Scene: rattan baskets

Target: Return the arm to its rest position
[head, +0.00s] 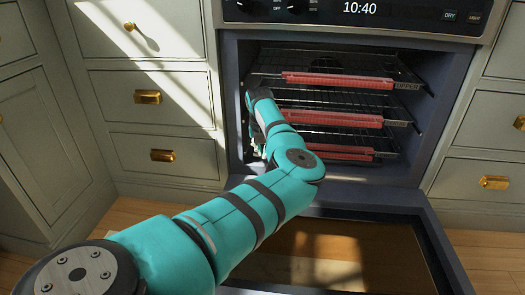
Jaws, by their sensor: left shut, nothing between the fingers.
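My left arm, teal with dark bands, reaches from the lower left to the left side of the open oven (232,110). Its left gripper (256,146) is small and dark, partly hidden behind the wrist, at the left edge of the oven opening. It is shut with nothing seen in it. My right gripper is out of view.
The oven door (437,262) is folded down under my arm. Wire racks with red front guards (338,81) fill the oven. Drawers with brass handles (148,97) flank it on both sides. Wooden floor (490,250) shows at the lower right.

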